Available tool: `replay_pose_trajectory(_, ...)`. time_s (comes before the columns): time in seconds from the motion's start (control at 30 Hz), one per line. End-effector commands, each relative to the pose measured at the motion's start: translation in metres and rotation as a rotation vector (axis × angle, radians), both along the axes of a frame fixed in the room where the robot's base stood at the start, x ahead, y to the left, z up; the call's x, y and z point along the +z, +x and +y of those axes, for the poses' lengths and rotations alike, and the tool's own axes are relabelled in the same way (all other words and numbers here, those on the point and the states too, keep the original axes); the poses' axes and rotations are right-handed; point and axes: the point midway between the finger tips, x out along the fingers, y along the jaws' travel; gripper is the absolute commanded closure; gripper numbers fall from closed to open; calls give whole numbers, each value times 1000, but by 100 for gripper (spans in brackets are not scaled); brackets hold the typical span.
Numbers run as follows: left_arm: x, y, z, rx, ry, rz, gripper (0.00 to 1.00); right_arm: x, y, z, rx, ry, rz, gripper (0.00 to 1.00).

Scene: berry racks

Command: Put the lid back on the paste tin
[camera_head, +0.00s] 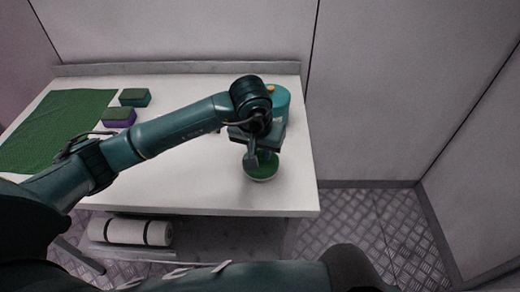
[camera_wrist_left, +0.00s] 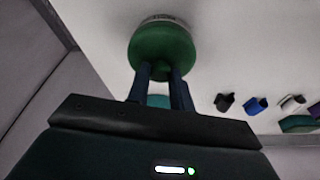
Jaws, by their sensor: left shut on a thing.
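My left gripper (camera_head: 258,150) reaches down over the front right part of the white table and is shut on a round green lid (camera_head: 262,168). In the left wrist view, the two fingers (camera_wrist_left: 161,84) close on the narrow middle part of the green lid (camera_wrist_left: 160,46). A pale rim, likely the paste tin (camera_head: 262,180), shows just below the lid's edge; it also shows past the lid in the left wrist view (camera_wrist_left: 166,19). Most of the tin is hidden by the lid. I cannot tell whether the lid is seated. My right gripper is out of view.
A teal container (camera_head: 281,101) with an orange top stands just behind the gripper. A green mat (camera_head: 58,128) and two sponge-like blocks, teal (camera_head: 134,98) and purple (camera_head: 118,117), lie at left. A white roll (camera_head: 130,231) lies below the table. The table's front middle is clear.

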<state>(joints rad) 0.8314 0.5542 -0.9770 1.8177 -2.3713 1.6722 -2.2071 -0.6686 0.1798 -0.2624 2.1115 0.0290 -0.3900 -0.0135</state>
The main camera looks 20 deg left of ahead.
Motion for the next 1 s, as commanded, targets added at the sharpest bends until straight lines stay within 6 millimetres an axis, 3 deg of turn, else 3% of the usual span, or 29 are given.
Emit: replay_pose_trajectory(1.0, 0, 0, 0, 1, 0, 0, 100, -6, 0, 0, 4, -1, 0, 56)
